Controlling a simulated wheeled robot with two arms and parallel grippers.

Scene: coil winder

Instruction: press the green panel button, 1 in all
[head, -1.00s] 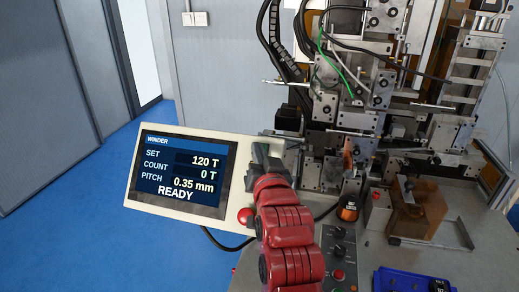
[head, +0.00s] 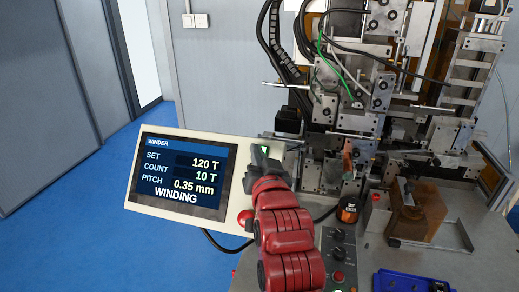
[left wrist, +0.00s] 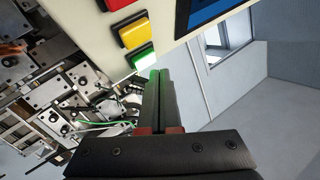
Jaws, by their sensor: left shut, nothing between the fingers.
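The winder panel (head: 145,199) is a cream box with a screen (head: 183,178) that reads SET 120 T, COUNT 10 T, PITCH 0.35 mm, WINDING. The green button (left wrist: 144,60) glows bright whitish green in the left wrist view, below a yellow button (left wrist: 133,33) and a red one (left wrist: 121,4). In the head view the green button (head: 265,149) is mostly hidden by my gripper. My left gripper (head: 260,153) is shut and empty, its tips right at the green button, with a green glow on them. I cannot tell whether they touch it. My right gripper is not in view.
The coil winding machine (head: 355,100) stands close to the right of the panel. A control box (head: 338,258) and a blue tray (head: 400,284) lie on the worktop. Blue floor is clear at left.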

